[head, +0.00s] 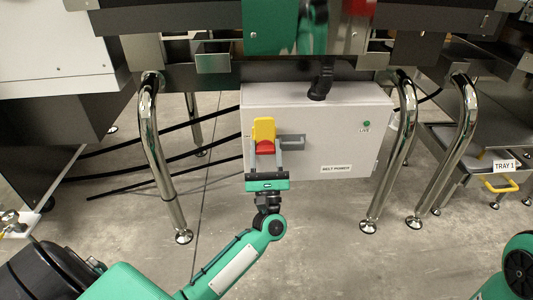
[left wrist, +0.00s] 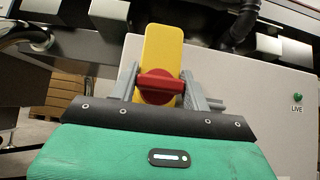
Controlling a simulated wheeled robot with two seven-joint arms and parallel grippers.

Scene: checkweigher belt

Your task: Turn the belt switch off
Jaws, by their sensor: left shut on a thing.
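The belt switch has a red handle (head: 266,146) on a yellow plate (head: 264,128), mounted on the front of the grey belt power box (head: 335,130). In the left wrist view the red handle (left wrist: 158,86) lies roughly crosswise on the upright yellow plate (left wrist: 162,50). My left gripper (head: 266,150) is at the switch, its two fingers on either side of the red handle and shut on it. The left wrist view shows the fingers (left wrist: 160,92) at the handle's two ends. My right gripper is not in view; only a green part of my right arm shows at the lower right.
A green LIVE lamp (head: 366,124) and a BELT POWER label (head: 336,169) are on the box. Chrome legs (head: 158,150) stand on both sides of it. Black cables run to the left. A TRAY 1 label (head: 504,166) and yellow handle (head: 500,184) are at the right.

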